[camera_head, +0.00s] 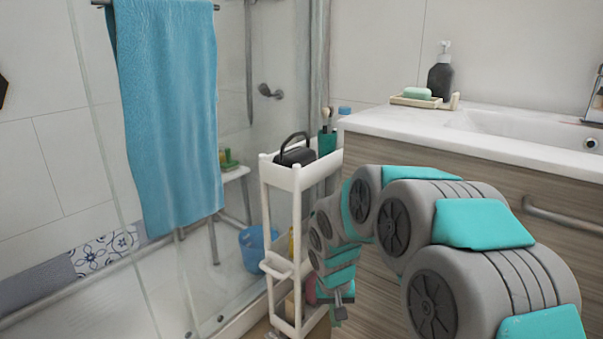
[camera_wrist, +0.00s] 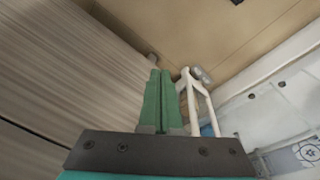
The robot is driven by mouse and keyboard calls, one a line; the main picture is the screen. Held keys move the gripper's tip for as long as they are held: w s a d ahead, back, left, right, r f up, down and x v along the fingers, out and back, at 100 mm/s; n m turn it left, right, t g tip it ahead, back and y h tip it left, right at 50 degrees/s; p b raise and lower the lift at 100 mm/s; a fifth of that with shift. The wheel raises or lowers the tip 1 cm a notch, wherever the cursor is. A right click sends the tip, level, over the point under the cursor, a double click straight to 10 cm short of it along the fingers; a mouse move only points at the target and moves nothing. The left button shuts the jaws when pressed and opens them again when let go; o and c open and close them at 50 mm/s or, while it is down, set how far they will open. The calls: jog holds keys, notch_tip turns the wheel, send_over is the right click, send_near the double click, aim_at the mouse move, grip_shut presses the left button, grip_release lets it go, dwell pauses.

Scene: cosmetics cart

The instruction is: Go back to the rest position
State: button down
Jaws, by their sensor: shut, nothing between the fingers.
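My gripper (camera_wrist: 160,98) is shut and empty in the wrist view, its two green fingers lying side by side. In the head view my gripper (camera_head: 341,297) shows low, between the white cart and the wooden vanity, partly hidden by my arm. The white cosmetics cart (camera_head: 283,183) stands to the left of my arm in the head view. It also shows in the wrist view (camera_wrist: 204,103), close to the right of the fingers. A dark container with a handle (camera_head: 297,155) and a green cup with a brush (camera_head: 327,143) sit on its top tier.
The wooden vanity (camera_head: 473,166) with a white sink stands close on the right. A glass shower screen (camera_head: 135,215) with a blue towel (camera_head: 168,110) is on the left. A blue bucket (camera_head: 257,247) stands behind the cart. Floor (camera_wrist: 225,40) shows in the wrist view.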

jog(key=s+d+r+g, duration=0.1)
jog(key=s+r, duration=0.3)
jog(key=s, duration=0.6)
jog(key=s+d+r+g+p, duration=0.1)
jog(key=s+d+r, duration=0.2)
jog(key=s, duration=0.8)
jog(key=s+d+r+g+y+p, duration=0.1)
jog(key=s+d+r, duration=0.2)
jog(key=s, duration=0.8)
jog(key=shift+s+r+n, duration=0.2)
jog(key=shift+r+n, duration=0.1)
jog(key=shift+r, duration=0.6)
